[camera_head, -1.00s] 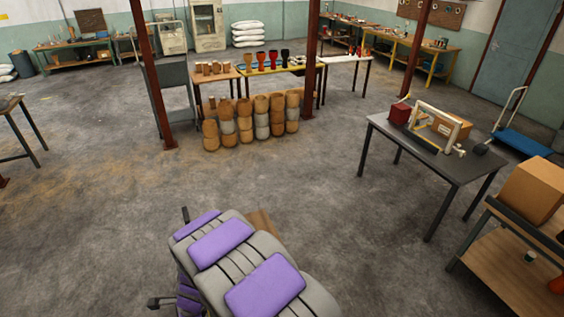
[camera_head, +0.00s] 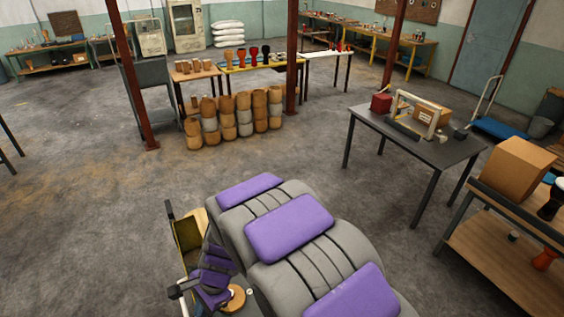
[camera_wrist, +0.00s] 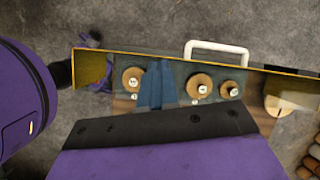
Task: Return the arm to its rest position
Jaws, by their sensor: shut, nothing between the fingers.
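My arm (camera_head: 290,228), grey with purple pads, fills the lower middle of the head view, bent close to the camera. In the wrist view my gripper (camera_wrist: 156,64) shows as two blue fingers side by side, shut with nothing held. They are over an open tray with a yellow rim (camera_wrist: 135,53). Wooden discs with metal centres, one on the left (camera_wrist: 131,79) and one on the right (camera_wrist: 199,87), lie on either side of the fingers. I cannot tell whether the fingers touch the tray. Part of the tray (camera_head: 188,233) shows left of my arm in the head view.
A dark table (camera_head: 440,148) with a white frame (camera_head: 420,108) stands right. A wooden shelf (camera_head: 510,262) with a cardboard box (camera_head: 513,168) is at the near right. Stacked drums (camera_head: 232,115) and red posts (camera_head: 133,80) stand farther back. The middle floor is clear.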

